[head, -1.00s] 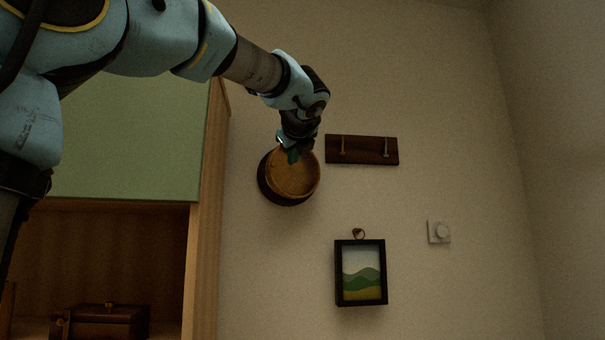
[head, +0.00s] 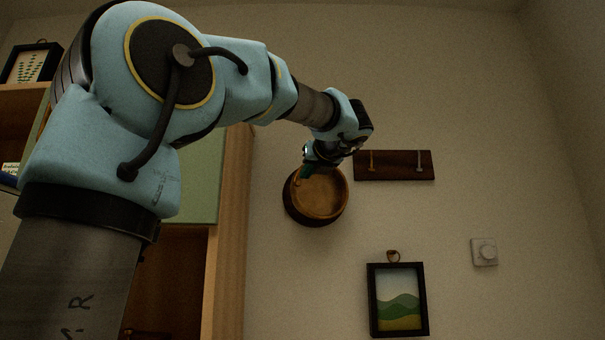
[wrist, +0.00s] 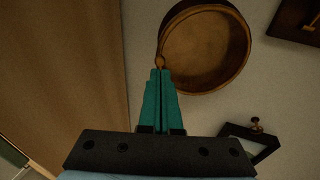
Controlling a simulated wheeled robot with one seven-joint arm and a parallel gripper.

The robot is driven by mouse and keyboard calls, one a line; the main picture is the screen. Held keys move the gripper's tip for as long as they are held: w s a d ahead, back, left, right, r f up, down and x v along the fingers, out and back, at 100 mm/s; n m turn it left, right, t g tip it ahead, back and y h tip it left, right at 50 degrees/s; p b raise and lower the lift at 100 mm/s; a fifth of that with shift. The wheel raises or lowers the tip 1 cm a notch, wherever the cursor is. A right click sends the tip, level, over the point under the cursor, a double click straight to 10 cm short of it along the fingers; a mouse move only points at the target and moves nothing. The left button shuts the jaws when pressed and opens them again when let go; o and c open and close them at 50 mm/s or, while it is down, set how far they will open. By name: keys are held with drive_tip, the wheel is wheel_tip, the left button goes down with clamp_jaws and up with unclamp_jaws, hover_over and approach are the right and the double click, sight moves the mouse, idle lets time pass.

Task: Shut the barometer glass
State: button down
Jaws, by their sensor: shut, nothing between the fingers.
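The round barometer (head: 322,198) hangs on the wall, with a dark wooden side and a golden-brown face inside a rim. It also shows in the wrist view (wrist: 205,55), at the top. I cannot tell its glass apart from the face, or how far it stands open. A small brass-coloured knob (wrist: 159,62) sits at the rim's left edge in the wrist view. My gripper (head: 306,173) has teal fingers, which also show in the wrist view (wrist: 160,72). They are shut and empty, with their tips at or very near the knob; contact is unclear.
A dark hook rack (head: 394,165) is on the wall just right of the barometer. A wooden cabinet (head: 233,230) with a green door stands close on the left.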

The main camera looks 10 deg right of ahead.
sight(298, 182)
drive_tip(key=shift+w+a+f+p, duration=0.2)
drive_tip(key=shift+w+p, duration=0.15)
drive_tip(key=shift+w, duration=0.7)
drive_tip(key=shift+w+a+f+p, duration=0.15)
drive_tip(key=shift+w+p, duration=0.15)
drive_tip(key=shift+w, duration=0.75)
drive_tip(key=shift+r, duration=0.1)
drive_tip(key=w+a+p, duration=0.3)
drive_tip(key=w, duration=0.3)
drive_tip(key=shift+w+a, duration=0.25)
drive_tip(key=shift+w, duration=0.1)
drive_tip(key=shift+a+r, duration=0.1)
drive_tip(key=shift+r, duration=0.05)
